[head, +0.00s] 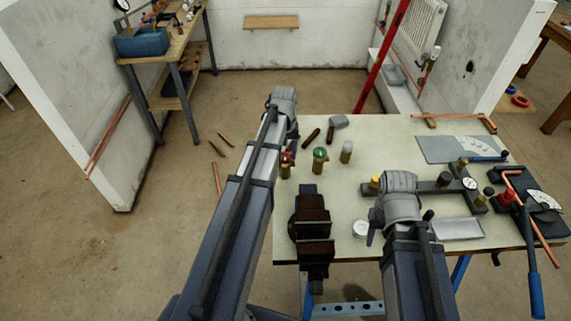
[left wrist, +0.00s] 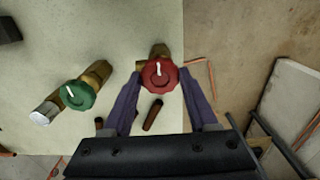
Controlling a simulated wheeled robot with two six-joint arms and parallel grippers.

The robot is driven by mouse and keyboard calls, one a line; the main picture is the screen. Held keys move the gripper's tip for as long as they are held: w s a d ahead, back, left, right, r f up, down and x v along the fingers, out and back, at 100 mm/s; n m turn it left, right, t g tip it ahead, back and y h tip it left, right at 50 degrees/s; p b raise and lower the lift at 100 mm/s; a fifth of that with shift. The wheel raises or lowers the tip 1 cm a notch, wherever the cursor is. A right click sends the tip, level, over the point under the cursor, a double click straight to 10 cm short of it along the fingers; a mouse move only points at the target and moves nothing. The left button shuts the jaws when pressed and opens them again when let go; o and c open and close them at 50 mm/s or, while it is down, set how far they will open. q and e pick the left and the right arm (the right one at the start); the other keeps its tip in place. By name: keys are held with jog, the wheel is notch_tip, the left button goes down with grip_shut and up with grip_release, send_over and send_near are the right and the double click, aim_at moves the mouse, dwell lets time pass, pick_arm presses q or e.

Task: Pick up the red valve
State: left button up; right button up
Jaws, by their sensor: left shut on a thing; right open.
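The red valve (head: 286,170) has a red round handwheel on a brass body. It stands near the left edge of the pale bench top, partly hidden by my left arm in the head view. In the left wrist view the red valve (left wrist: 158,75) lies between the purple fingers of my left gripper (left wrist: 161,78), which is shut on its handwheel. My left gripper (head: 290,148) is mostly hidden by its own arm in the head view. My right gripper (head: 373,222) is open over the front of the bench, its fingers only partly visible.
A green valve (head: 320,160) and a grey-topped valve (head: 346,150) stand right of the red one. Dark short tubes (head: 311,135) lie behind. A rusty vise (head: 313,228) sits at the front edge. A pipe bender (head: 528,200) lies at right.

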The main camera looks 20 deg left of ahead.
pick_arm(q)
grip_shut()
jog(key=shift+r, duration=0.15)
jog(key=shift+r+p, duration=1.35)
jog(key=shift+p, duration=0.2)
jog(key=shift+r+p, duration=2.25)
jog(key=shift+r, duration=0.05)
